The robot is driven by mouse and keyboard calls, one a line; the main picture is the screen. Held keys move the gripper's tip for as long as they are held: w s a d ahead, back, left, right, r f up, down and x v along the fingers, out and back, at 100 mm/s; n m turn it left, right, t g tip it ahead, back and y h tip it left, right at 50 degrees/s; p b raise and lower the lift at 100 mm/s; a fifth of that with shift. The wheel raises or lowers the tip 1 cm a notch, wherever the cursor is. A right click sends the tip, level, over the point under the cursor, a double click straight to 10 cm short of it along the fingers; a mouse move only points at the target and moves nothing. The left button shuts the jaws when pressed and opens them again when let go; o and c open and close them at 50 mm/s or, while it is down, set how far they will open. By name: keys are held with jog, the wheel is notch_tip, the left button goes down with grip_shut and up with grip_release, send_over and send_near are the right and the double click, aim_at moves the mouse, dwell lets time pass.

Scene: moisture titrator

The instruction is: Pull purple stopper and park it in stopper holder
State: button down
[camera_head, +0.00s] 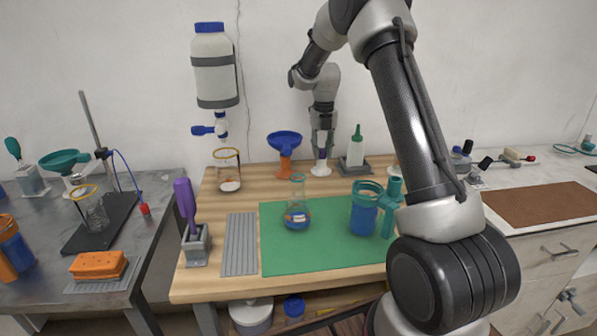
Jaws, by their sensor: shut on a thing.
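My gripper (322,146) points down at the back of the wooden table, between the blue funnel and the green-tipped bottle. It is shut on the purple stopper (322,154), of which only a small part shows below the fingers. A small white holder (320,170) stands directly under the stopper. I cannot tell whether the stopper is seated in it or just above it. The round flask (297,214) with blue liquid stands on the green mat, and its neck looks open.
A blue funnel (285,143) on an orange stand is close left of my gripper. A green-tipped bottle (356,148) is close right. A teal-rimmed blue jar (366,210) stands on the green mat (285,257). A purple-handled tool (186,204) stands at the front left.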

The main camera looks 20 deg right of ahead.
jog(key=c, duration=1.1)
grip_release()
jog(key=shift+r, duration=0.15)
jog(key=shift+r, duration=3.9)
jog(key=shift+r, duration=0.15)
